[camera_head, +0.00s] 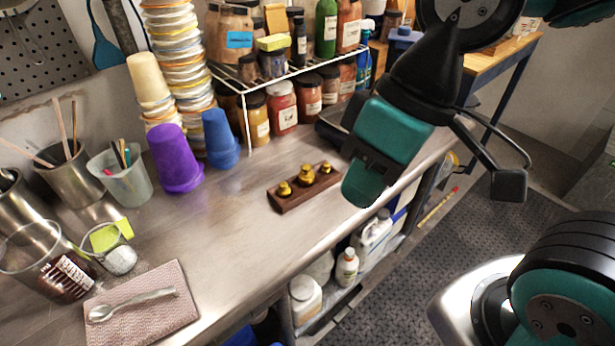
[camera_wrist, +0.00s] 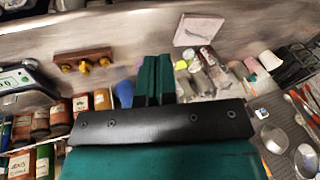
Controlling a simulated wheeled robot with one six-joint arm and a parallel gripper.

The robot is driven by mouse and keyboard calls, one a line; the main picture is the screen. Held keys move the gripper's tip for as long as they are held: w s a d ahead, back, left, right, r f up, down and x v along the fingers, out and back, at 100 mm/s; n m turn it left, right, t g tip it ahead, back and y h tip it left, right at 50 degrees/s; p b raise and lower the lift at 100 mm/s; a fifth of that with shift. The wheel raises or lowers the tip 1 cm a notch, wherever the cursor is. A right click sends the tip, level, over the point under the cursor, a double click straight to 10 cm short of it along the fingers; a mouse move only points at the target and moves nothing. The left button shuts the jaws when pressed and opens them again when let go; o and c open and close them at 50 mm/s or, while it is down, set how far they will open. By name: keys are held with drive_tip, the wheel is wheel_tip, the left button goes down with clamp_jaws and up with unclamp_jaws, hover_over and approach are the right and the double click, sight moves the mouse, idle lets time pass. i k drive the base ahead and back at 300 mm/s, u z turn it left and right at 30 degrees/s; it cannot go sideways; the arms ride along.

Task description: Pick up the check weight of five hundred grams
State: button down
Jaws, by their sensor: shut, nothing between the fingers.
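Three brass knobbed check weights stand in a row in a dark wooden block (camera_head: 300,195) on the steel bench. They are a left weight (camera_head: 284,188), a middle weight (camera_head: 307,175) and a right weight (camera_head: 326,167). No marking is readable, so I cannot tell which is five hundred grams. The block (camera_wrist: 82,53) also shows at upper left in the wrist view. My gripper (camera_wrist: 154,60) is shut and empty, its teal fingers side by side. In the head view my gripper (camera_head: 364,186) hangs near the bench's front edge, right of the block and apart from it.
A wire shelf with jars (camera_head: 281,108) stands behind the block. A spoon (camera_head: 135,304) lies on a folded cloth (camera_head: 165,325) at front left. The bench between is clear.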

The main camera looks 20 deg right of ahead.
sight(306, 177)
drive_tip(key=z, duration=0.05)
drive_tip(key=k, duration=0.5)
drive_tip(key=z, duration=1.35)
drive_tip(key=i, duration=1.2)
drive_tip(key=u, duration=2.65)
